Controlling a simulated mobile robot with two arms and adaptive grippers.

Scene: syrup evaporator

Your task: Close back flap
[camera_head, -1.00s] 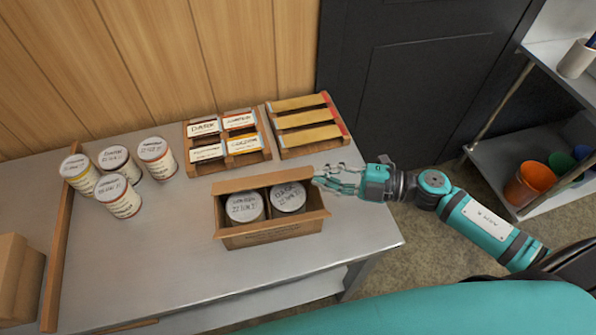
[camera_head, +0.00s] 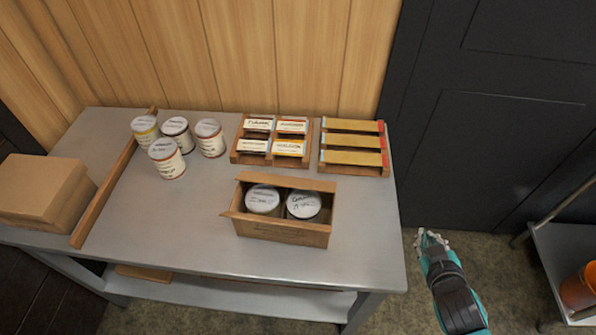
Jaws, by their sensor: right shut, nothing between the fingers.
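An open cardboard box (camera_head: 284,230) stands on the metal table with two lidded cans inside, a left can (camera_head: 263,199) and a right can (camera_head: 303,204). Its back flap (camera_head: 286,181) stands up along the far side. A small flap (camera_head: 232,214) sticks out at the left end. My right gripper (camera_head: 432,236) is shut and empty, off the table's right edge, apart from the box. My left gripper is not in view.
Several cans (camera_head: 172,138) stand at the table's back left, beside a wooden strip (camera_head: 108,187). Two wooden trays with packets, a left one (camera_head: 262,160) and a right one (camera_head: 352,170), sit behind the box. The table front is clear.

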